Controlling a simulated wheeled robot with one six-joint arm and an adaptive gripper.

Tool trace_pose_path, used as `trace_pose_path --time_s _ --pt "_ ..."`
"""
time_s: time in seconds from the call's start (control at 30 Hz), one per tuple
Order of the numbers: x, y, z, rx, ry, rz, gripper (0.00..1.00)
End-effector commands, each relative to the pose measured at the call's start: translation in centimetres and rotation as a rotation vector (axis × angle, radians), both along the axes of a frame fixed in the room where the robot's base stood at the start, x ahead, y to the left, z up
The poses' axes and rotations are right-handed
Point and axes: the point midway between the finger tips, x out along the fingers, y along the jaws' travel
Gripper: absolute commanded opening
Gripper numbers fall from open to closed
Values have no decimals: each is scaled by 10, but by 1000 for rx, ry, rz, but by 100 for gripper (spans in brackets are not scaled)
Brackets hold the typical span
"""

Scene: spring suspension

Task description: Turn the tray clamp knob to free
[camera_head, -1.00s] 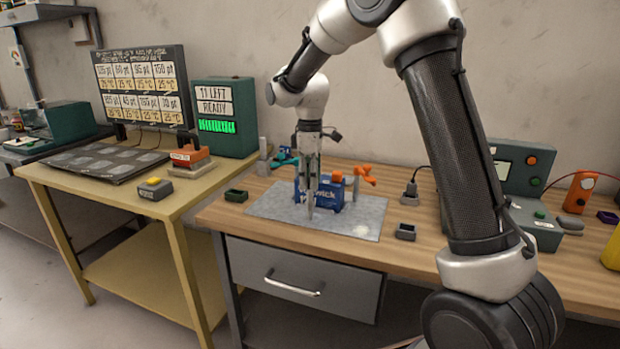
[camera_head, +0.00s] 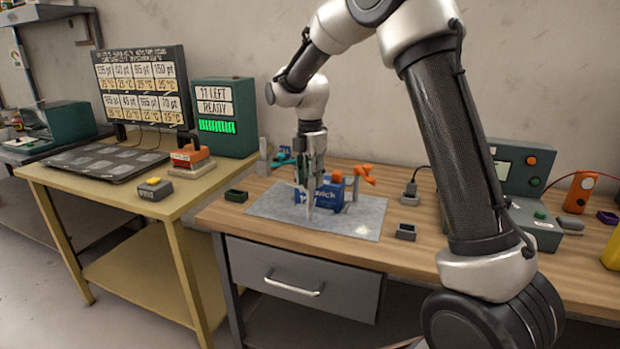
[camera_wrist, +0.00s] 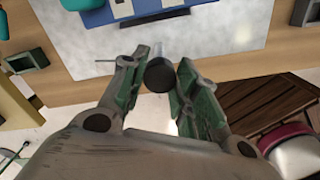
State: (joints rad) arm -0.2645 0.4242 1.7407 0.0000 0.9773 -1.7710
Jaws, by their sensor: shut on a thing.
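A dark round knob (camera_wrist: 159,75) shows between the fingertips of my gripper (camera_wrist: 160,80) in the wrist view. The fingers are shut on its sides. In the head view my gripper (camera_head: 310,208) points down in front of a blue block-like fixture (camera_head: 329,194) with white lettering, and hides part of it. The blue fixture stands on a grey mat (camera_head: 270,207) on the wooden bench. The knob is hidden by the fingers in the head view, and I cannot tell which way it is set.
Orange parts (camera_head: 364,174) stand just right of the blue fixture. Small dark bins (camera_head: 236,196) and (camera_head: 405,232) flank the mat. A green display box (camera_head: 225,117) and a yellow table (camera_head: 110,195) are at left. The mat's right part is clear.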

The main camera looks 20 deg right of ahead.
Motion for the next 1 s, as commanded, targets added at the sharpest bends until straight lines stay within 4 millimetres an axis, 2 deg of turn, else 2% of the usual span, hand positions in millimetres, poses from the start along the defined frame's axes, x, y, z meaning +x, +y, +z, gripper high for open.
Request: trace_pose_path --time_s 0.4,0.97,1.0 --pt "1 0 1 1 -3 200 0" --pt "1 0 1 0 -4 233 0" --pt "1 0 1 0 -4 233 32"
